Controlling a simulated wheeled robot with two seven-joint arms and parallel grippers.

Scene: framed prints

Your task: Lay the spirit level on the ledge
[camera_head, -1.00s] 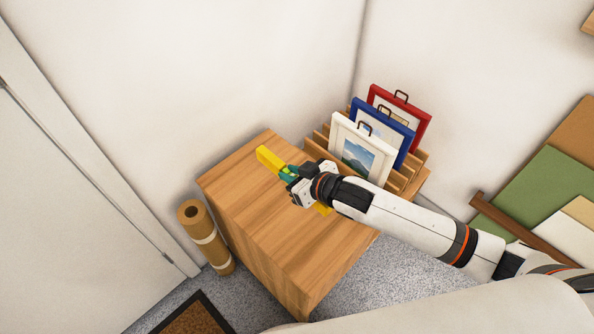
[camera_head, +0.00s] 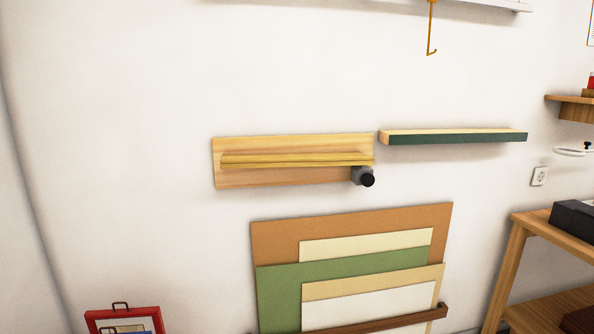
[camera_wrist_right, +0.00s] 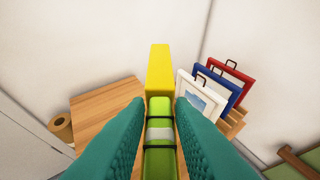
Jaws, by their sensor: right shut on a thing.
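The yellow spirit level (camera_wrist_right: 159,68) with its lime-green middle shows in the right wrist view, pointing away from me. My right gripper (camera_wrist_right: 159,108) has its teal fingers shut on it, one on each side. The level is over a wooden cabinet top (camera_wrist_right: 98,108); I cannot tell how high above it. In the head view, a narrow ledge (camera_head: 455,138) with a dark green front and pale wood top is fixed to the wall, and its visible top looks bare. Neither gripper shows in the head view.
Left of the ledge is a wooden wall board (camera_head: 230,175) with a rail and a dark knob (camera_head: 367,179). Coloured panels (camera_head: 275,235) lean below. A hook (camera_head: 431,45) hangs above. A wooden bench (camera_head: 520,240) stands right. Framed prints (camera_wrist_right: 214,90) stand beside the cabinet.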

